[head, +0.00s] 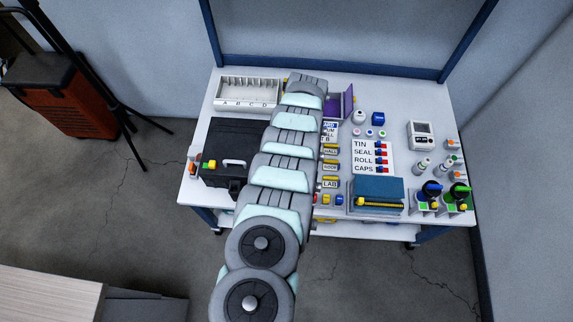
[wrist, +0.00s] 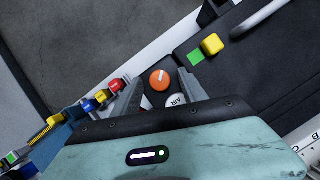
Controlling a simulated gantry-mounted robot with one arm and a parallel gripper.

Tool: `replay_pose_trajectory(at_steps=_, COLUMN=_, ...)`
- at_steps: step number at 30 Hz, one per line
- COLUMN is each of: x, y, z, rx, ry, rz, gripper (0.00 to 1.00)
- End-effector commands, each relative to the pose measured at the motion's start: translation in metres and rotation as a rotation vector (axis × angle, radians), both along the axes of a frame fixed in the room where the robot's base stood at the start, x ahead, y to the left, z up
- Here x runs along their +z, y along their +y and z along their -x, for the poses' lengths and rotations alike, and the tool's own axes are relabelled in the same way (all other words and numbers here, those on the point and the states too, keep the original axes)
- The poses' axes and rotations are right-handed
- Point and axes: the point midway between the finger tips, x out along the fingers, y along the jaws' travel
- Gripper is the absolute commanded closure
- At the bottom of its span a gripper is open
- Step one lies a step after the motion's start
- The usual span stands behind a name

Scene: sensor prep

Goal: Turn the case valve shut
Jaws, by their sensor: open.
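In the wrist view, a round orange knob (wrist: 159,80) with a white line across its top is the likely case valve. It stands on a dark surface by the corner of the black case. A white disc marked AIR (wrist: 176,101) lies just beside it, partly hidden by my gripper body. My gripper (wrist: 162,74) is open, with a finger on each side of the knob; I cannot tell whether they touch it. The black case (head: 232,137) sits at the left of the table in the head view. My arm hides the knob and gripper there.
A yellow latch (wrist: 212,44) and green patch (wrist: 195,57) are on the case near the knob. Red (wrist: 116,85), blue (wrist: 90,105) and yellow blocks line the edge on the other side. A blue box (head: 376,189) stands farther right on the white table (head: 285,222).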

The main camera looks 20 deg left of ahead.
Motion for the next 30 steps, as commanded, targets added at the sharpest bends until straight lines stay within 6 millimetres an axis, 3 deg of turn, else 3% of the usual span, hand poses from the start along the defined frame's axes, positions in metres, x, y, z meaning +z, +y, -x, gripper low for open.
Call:
replay_pose_trajectory(at_steps=11, x=0.012, y=0.000, z=-0.006, rx=0.000, ry=-0.003, rz=-0.001, gripper=0.50)
replay_pose_trajectory(at_steps=22, x=0.075, y=-0.003, z=-0.035, rx=0.000, ry=-0.009, rz=-0.002, gripper=0.50)
replay_pose_trajectory(at_steps=30, x=0.099, y=-0.003, z=-0.042, rx=0.000, ry=-0.003, rz=0.000, gripper=0.50)
